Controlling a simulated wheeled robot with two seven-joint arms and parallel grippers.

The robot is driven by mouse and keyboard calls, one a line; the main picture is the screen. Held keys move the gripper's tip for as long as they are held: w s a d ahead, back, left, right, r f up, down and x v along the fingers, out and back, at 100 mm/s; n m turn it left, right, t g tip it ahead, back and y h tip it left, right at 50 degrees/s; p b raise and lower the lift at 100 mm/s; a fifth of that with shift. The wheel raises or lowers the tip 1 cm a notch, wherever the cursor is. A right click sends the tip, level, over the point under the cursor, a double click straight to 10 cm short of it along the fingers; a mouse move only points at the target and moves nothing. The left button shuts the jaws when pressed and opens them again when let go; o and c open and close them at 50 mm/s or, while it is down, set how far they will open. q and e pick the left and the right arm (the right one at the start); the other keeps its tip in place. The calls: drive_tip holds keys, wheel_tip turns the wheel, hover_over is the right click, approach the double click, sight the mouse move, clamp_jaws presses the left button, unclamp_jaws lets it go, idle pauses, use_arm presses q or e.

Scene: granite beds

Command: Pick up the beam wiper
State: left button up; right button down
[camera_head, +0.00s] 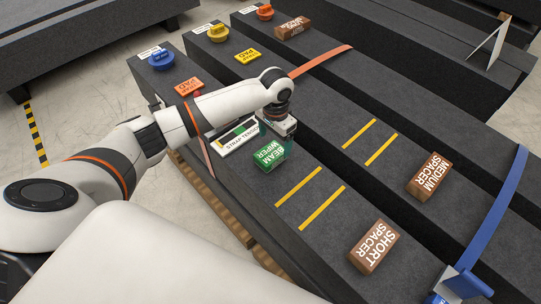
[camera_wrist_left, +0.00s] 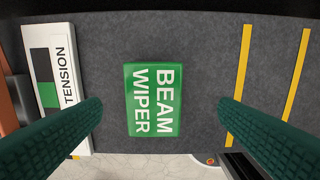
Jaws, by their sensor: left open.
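The beam wiper (camera_head: 272,155) is a green block with white lettering, lying on the dark granite beam nearest me. It also shows in the middle of the left wrist view (camera_wrist_left: 153,99). My left gripper (camera_head: 281,130) is just above and beside it in the head view. In the left wrist view, the two green ribbed fingers (camera_wrist_left: 162,108) are spread wide on either side of the wiper, with clear gaps and nothing held. My right gripper is not in view.
A white strap tension gauge (camera_head: 236,138) stands beside the wiper, close to one finger in the wrist view. Yellow lines (camera_head: 312,195) mark the beam on the other side. A short spacer (camera_head: 373,247) and medium spacer (camera_head: 428,177) lie farther right. An orange strap (camera_head: 322,60) crosses behind.

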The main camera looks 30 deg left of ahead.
sight(270, 152)
use_arm(q)
drive_tip(key=shift+f, duration=0.7)
drive_tip(key=f, duration=0.3)
drive_tip(key=a+f, duration=0.1)
drive_tip(key=shift+s+f, duration=0.15)
drive_tip(key=shift+s, duration=0.2)
drive_tip(key=shift+f, duration=0.45)
drive_tip(key=c, duration=1.1)
drive_tip(key=shift+r, duration=5.1)
